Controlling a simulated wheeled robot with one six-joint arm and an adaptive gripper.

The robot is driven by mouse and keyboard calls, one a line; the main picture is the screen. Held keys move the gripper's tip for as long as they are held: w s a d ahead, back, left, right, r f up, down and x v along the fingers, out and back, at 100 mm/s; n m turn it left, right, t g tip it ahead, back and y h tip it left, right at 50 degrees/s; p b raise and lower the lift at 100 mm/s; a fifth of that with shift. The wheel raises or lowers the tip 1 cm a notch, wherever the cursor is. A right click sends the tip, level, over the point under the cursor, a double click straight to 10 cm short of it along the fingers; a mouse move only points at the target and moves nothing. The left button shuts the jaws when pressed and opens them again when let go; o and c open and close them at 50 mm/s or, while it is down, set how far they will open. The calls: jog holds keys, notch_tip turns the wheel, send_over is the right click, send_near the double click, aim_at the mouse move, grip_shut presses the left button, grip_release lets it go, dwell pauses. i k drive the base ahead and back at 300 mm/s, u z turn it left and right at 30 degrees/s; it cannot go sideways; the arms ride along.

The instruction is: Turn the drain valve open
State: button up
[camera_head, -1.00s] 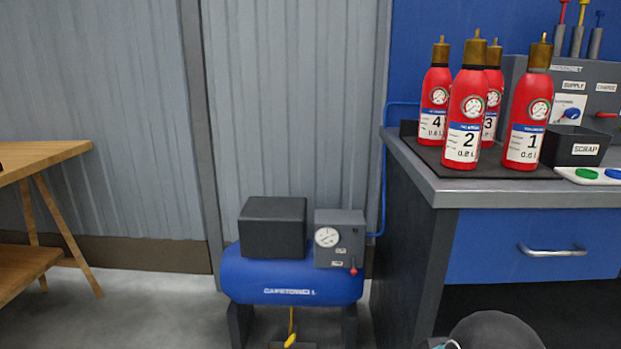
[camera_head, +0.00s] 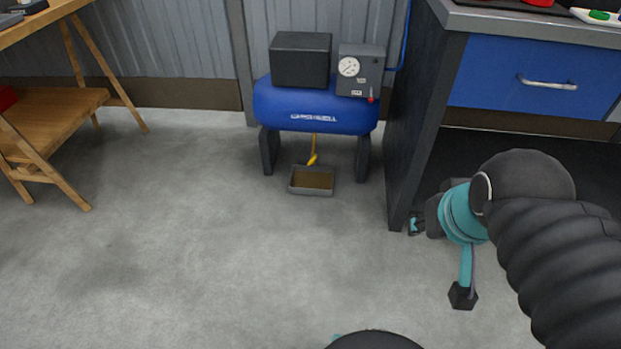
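The drain valve (camera_head: 312,159) is a small yellow handle on a thin yellow stem under the blue compressor tank (camera_head: 315,106). The handle hangs steeply, slightly tilted, above a grey drip tray (camera_head: 312,191) with a brownish inside on the floor. What appears to be my gripper (camera_head: 414,226) is the dark and teal end of my arm, at the right by the bench's dark side panel. It is well apart from the valve, to its right and nearer the camera. It is small and partly hidden by my arm, so its opening cannot be made out.
The workbench (camera_head: 397,140) with a blue drawer stands right of the compressor. A wooden table (camera_head: 55,98) stands at the left. The compressor's dark legs flank the valve and tray. The concrete floor in front is clear.

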aim_at(313, 157)
jog(key=z, duration=0.05)
jog(key=k, duration=0.65)
jog(key=u, duration=1.15)
jog(key=i, duration=1.35)
jog(key=z, duration=0.65)
jog(key=i, duration=0.4)
jog(key=z, duration=0.5)
